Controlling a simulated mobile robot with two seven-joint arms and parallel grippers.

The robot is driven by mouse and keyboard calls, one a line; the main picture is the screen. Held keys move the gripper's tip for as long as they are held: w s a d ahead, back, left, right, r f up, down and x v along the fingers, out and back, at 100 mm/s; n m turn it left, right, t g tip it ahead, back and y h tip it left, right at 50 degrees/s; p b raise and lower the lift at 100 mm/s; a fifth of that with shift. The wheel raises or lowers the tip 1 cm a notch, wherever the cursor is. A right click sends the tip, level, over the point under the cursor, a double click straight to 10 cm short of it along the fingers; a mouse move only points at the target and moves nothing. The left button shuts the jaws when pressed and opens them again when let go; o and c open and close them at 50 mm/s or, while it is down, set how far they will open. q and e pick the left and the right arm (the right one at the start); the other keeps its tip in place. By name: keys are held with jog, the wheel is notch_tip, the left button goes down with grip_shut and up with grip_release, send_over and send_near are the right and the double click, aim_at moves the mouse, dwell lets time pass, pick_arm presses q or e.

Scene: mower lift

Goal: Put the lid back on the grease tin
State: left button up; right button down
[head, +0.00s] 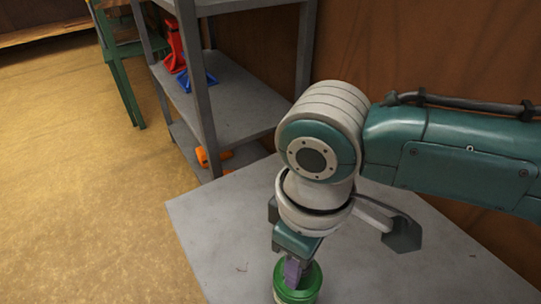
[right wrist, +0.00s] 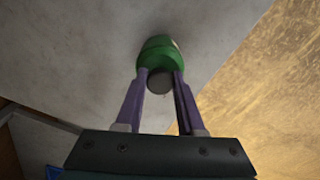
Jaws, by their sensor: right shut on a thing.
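The green grease tin (head: 298,293) stands on the grey tabletop at the bottom of the head view, cut off by the frame edge. My right gripper (head: 291,276) points down at its top. In the right wrist view the green tin (right wrist: 157,50) shows past the purple fingertips of my right gripper (right wrist: 160,82). The fingers are shut on a small grey round piece (right wrist: 159,83), which seems to be the knob of the lid. The lid lies at the top of the tin; whether it is fully seated cannot be told. My left gripper is out of view.
The grey table (head: 215,225) is otherwise bare where it shows. Behind it stands a grey shelf (head: 240,100) with a red item (head: 172,45), a blue item (head: 197,80) and an orange item (head: 208,157). Open floor (head: 80,200) lies to the left.

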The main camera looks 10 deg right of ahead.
jog(key=shift+c, duration=2.2)
grip_release()
jog(key=shift+o, duration=0.4)
jog(key=o, duration=0.4)
jog(key=shift+c, duration=0.2)
notch_tip(320, 180, up, 3)
jog(key=p, duration=0.3)
notch_tip(320, 180, up, 4)
jog(key=p, duration=0.5)
